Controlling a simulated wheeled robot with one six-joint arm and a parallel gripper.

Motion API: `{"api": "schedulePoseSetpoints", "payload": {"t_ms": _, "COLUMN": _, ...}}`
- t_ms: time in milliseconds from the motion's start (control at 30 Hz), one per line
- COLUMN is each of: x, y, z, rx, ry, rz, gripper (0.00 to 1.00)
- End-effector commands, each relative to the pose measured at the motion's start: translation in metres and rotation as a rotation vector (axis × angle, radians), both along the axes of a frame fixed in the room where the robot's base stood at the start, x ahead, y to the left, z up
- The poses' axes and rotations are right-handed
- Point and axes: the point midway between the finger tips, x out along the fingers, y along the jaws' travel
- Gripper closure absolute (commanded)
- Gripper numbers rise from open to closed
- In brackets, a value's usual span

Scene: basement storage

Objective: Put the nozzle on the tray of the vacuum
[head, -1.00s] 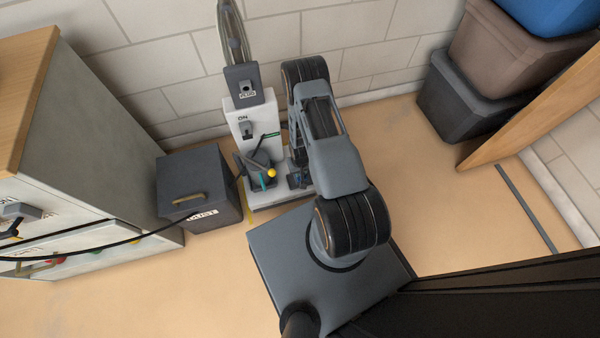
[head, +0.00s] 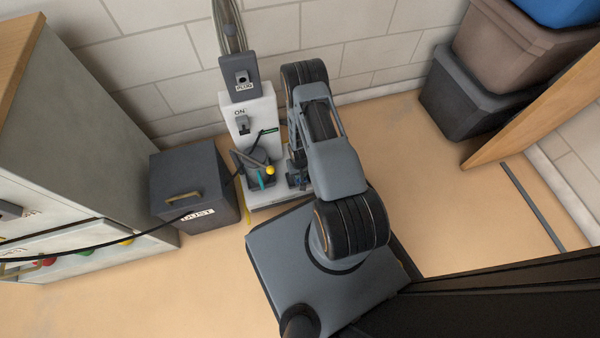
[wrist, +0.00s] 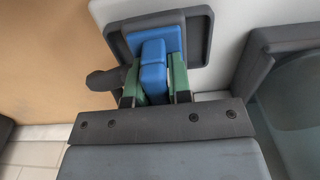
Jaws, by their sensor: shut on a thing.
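The vacuum (head: 240,110) is a tall white body with an ON switch, against the back wall. In the wrist view, its dark-rimmed tray (wrist: 201,35) lies just beyond my fingertips. My gripper (wrist: 154,70), with green finger pads, is shut on the nozzle's blue block (wrist: 153,55). A wider blue part shows over the tray; a dark grey rounded piece (wrist: 105,80) sticks out left of the fingers. The nozzle appears over or on the tray; contact is unclear. In the head view my arm hides most of the gripper and the nozzle.
A dark grey dust bin (head: 195,180) stands left of the vacuum. A dark holder with a yellow-tipped tool (head: 270,170) sits at its front. A cabinet (head: 80,150) with a hanging black cable is at left. Stacked bins (head: 470,95) fill the right corner. Front-left floor is clear.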

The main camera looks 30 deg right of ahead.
Motion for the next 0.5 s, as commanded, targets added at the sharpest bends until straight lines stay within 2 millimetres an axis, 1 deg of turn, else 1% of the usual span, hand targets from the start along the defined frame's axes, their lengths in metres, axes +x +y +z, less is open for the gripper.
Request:
{"api": "schedulePoseSetpoints", "payload": {"t_ms": 67, "x": 0.0001, "y": -0.0001, "z": -0.0038, "rx": 0.0, "ry": 0.0, "rz": -0.001, "gripper": 1.0}}
{"api": "schedulePoseSetpoints", "payload": {"t_ms": 167, "x": 0.0001, "y": -0.0002, "z": -0.0028, "rx": 0.0, "ry": 0.0, "rz": -0.001, "gripper": 1.0}}
{"api": "schedulePoseSetpoints", "payload": {"t_ms": 200, "x": 0.0, "y": -0.0002, "z": -0.0028, "rx": 0.0, "ry": 0.0, "rz": -0.001, "gripper": 0.8}}
{"api": "schedulePoseSetpoints", "payload": {"t_ms": 433, "x": 0.0, "y": -0.0002, "z": -0.0027, "rx": 0.0, "ry": 0.0, "rz": -0.001, "gripper": 0.58}}
{"api": "schedulePoseSetpoints", "payload": {"t_ms": 467, "x": 0.0, "y": -0.0002, "z": -0.0027, "rx": 0.0, "ry": 0.0, "rz": -0.001, "gripper": 0.56}}
{"api": "schedulePoseSetpoints", "payload": {"t_ms": 500, "x": 0.0, "y": -0.0002, "z": -0.0027, "rx": 0.0, "ry": 0.0, "rz": -0.001, "gripper": 0.56}}
